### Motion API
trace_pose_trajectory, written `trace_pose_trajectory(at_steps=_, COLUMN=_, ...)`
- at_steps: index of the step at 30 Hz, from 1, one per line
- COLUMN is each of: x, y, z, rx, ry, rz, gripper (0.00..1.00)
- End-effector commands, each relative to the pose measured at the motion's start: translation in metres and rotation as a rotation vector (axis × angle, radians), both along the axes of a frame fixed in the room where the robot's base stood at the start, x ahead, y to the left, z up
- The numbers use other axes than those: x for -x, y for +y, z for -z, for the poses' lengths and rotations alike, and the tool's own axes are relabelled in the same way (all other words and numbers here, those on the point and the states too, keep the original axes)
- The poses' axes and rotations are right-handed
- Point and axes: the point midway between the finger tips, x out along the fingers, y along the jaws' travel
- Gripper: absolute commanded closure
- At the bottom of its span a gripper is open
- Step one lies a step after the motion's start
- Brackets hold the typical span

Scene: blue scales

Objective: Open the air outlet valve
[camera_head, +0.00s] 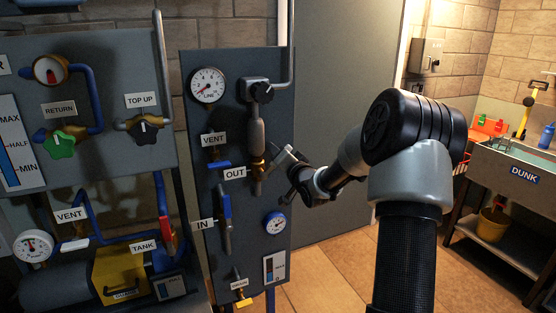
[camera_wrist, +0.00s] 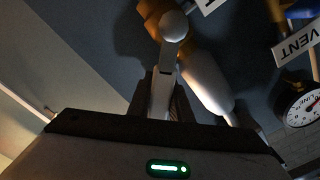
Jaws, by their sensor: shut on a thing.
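The OUT valve (camera_head: 257,168) is a brass fitting on a vertical grey pipe on the dark panel, beside the white OUT label (camera_head: 235,174). My gripper (camera_head: 286,160) is just right of it, reaching in from the right. In the wrist view, a pale grey lever (camera_wrist: 169,52) runs from a round pivot on the brass body down between my gripper's dark fingers (camera_wrist: 162,98). The fingers are shut on this lever. Its end is hidden between them. The brass valve body (camera_wrist: 152,14) and the grey pipe (camera_wrist: 205,82) lie behind the lever.
A small blue gauge (camera_head: 275,224) is below.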

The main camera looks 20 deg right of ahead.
Motion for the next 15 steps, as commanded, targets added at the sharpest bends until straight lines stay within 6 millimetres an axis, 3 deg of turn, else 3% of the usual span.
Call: trace_pose_trajectory(at_steps=15, x=0.0001, y=0.0026, z=-0.0031, rx=0.048, ry=-0.002, rz=-0.001, gripper=1.00)
